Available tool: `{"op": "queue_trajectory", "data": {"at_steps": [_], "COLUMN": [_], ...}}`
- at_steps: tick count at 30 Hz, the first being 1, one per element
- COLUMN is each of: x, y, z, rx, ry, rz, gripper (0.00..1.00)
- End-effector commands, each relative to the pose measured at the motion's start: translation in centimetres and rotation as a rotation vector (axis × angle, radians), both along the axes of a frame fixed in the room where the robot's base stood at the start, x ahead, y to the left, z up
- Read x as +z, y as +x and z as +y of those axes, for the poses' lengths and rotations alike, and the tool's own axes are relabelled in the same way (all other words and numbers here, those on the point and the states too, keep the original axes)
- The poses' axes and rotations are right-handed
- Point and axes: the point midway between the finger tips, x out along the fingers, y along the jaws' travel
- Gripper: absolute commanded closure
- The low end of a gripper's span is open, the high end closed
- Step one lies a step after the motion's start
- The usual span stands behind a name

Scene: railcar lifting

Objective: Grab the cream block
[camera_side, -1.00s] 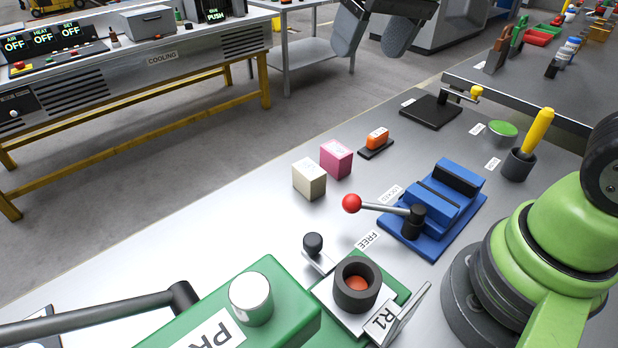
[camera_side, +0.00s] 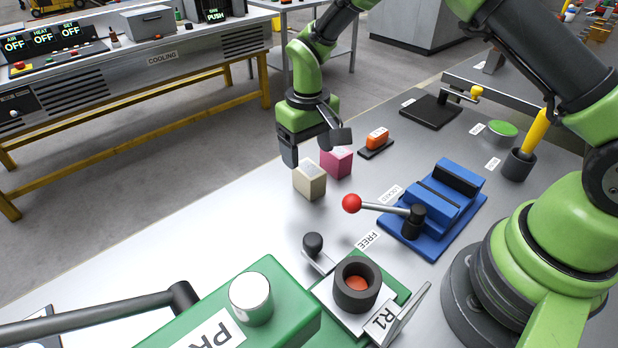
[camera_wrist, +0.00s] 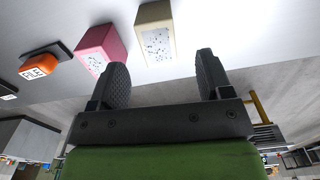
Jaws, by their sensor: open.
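The cream block (camera_side: 309,181) stands on the grey metal bench, just in front of and left of the pink block (camera_side: 337,163) in the side view. My gripper (camera_side: 317,158) is open and empty, above and behind the cream block, with its fingers apart. In the wrist view the cream block (camera_wrist: 155,33) lies beyond the fingertips (camera_wrist: 162,75), roughly between them in line, with a speckled label on its near face. The pink block (camera_wrist: 101,46) is just left of it there, near the left finger. Neither finger visibly touches the cream block.
An orange block (camera_side: 377,138) on a dark base sits behind the pink block. A blue vise-like fixture (camera_side: 440,205) with a red-knobbed lever (camera_side: 352,203) stands to the right. A green machine (camera_side: 240,310) is in front. The bench left of the cream block is clear.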

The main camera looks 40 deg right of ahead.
Motion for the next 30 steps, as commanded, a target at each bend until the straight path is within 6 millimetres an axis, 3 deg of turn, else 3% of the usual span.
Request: {"op": "queue_trajectory", "data": {"at_steps": [10,19,20,28,30], "x": [-4.6,-5.3,-5.3,-5.2,-5.2], "y": [0.0,0.0,0.0,0.0,0.0], "z": [-0.2,-0.2,-0.2,-0.2,-0.2], "rx": [0.000,-0.001,-0.001,-0.001,0.000], "ry": [0.001,0.002,0.002,0.002,0.002], "rz": [0.002,-0.001,-0.001,-0.001,-0.002], "gripper": [0.28,0.28,0.30,0.92,0.93]}}
